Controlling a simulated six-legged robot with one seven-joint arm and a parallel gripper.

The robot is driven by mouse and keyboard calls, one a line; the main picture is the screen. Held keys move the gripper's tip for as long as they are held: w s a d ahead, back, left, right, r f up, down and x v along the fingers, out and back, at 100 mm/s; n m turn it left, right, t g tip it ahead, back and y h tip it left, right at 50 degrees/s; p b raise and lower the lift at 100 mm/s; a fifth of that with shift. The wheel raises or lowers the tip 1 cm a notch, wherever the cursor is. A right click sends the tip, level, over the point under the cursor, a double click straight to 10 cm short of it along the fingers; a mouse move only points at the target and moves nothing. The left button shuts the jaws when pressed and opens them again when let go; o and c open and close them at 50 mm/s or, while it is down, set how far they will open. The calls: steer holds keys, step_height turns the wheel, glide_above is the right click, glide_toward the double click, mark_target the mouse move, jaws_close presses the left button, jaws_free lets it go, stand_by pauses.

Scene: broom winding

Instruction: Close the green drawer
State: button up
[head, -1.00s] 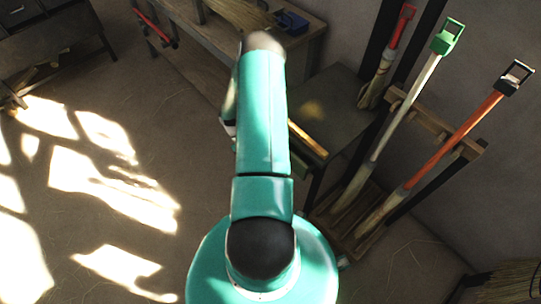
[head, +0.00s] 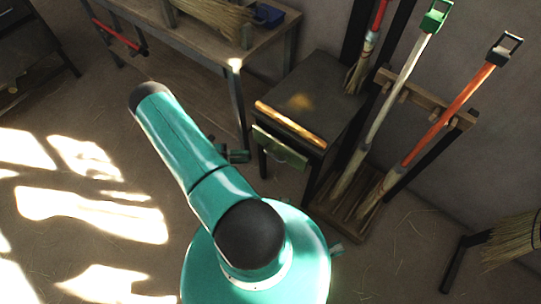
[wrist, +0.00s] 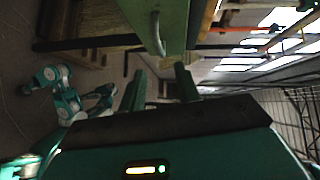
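The green drawer (head: 281,149) is at the front of a small dark table in the head view, below its wooden front edge. How far it stands out is hard to tell. In the wrist view its green front (wrist: 120,8) fills the top middle, with a pale curved handle (wrist: 157,38). My gripper (wrist: 160,85) is open, its two fingers apart with nothing between them, pointing toward the drawer front. The handle lies a little beyond the fingertips. In the head view my gripper (head: 238,156) is just left of the drawer, partly hidden behind my arm.
The small table (head: 318,95) has a bare top. A long workbench (head: 205,35) with a broom head stands behind to the left. Sunlit floor (head: 90,200) lies open at the left.

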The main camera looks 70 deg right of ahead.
mark_target(272, 156)
steer(key=x, duration=1.1)
steer(key=shift+s+d+f, duration=0.15)
steer(key=shift+s, duration=0.2)
steer(key=shift+c, duration=0.2)
jaws_close()
